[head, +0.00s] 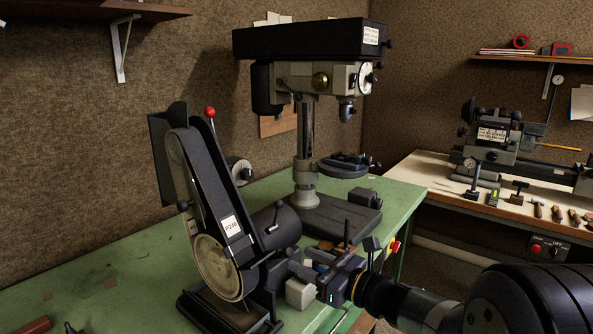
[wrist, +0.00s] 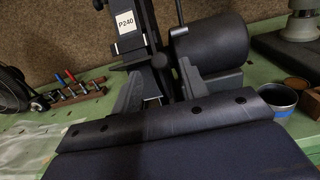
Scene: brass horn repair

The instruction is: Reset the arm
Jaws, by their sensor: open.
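My gripper (head: 302,264) is at the front of the green bench, just right of the belt sander (head: 222,225), with its fingers pointing left. In the wrist view its two dark fingers stand apart, with nothing seen held between them (wrist: 162,88). The sander, labelled P240, stands directly beyond the fingers and also fills the top middle of the wrist view (wrist: 128,35). In the head view the fingertips overlap the sander's lower right side, and I cannot tell whether they touch it.
A drill press (head: 305,130) stands behind on the green bench (head: 120,285). A second bench (head: 425,175) with a lathe (head: 495,140) is at right.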

